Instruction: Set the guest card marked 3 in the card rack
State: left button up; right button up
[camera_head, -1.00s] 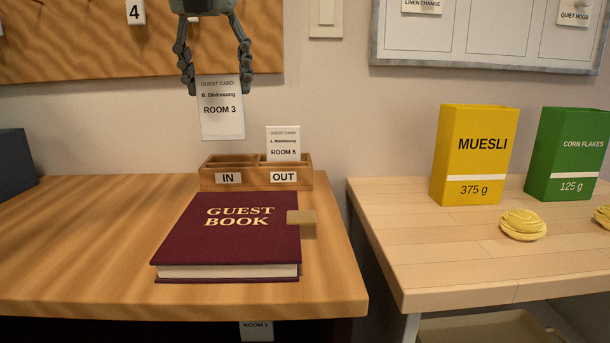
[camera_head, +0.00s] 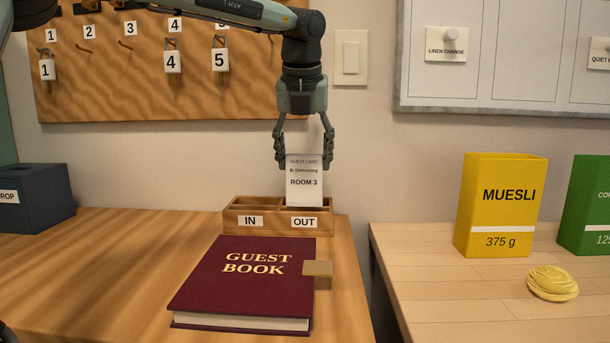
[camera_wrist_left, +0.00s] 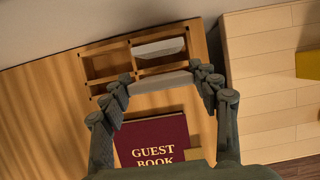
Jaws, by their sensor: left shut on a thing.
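The white guest card marked ROOM 3 (camera_head: 304,188) hangs upright between the fingers of my left gripper (camera_head: 305,163). My left gripper is shut on the card's upper part. The wooden card rack (camera_head: 231,217) stands behind the guest book, with IN at left and OUT at right. The card's lower edge overlaps the OUT side; I cannot tell whether it is inside or just above. In the left wrist view, the held card (camera_wrist_left: 160,83) shows nearly edge-on between the fingers, and another pale card (camera_wrist_left: 155,48) shows in the rack's right side.
A dark red guest book (camera_head: 245,280) lies in front of the rack. A dark drop box (camera_head: 38,198) stands at left. A yellow muesli box (camera_head: 500,205) stands on the paler table at right. A key board (camera_head: 160,95) hangs behind.

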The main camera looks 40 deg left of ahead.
aim_at(304, 171)
pick_arm(q)
notch_tip(304, 171, down, 4)
jog(key=shift+w, duration=0.1)
pick_arm(e)
jog(key=shift+w, duration=0.4)
pick_arm(q)
jog(key=shift+f, duration=0.2)
pick_arm(e)
jog(key=shift+s+f, duration=0.1)
jog(key=shift+s, duration=0.1)
pick_arm(q)
jog(key=o, duration=1.7)
pick_arm(e)
jog(key=shift+s+r, duration=0.15)
jog(key=shift+r, duration=0.2)
pick_arm(q)
jog(key=shift+r, duration=0.1)
pick_arm(e)
jog(key=shift+s, duration=0.1)
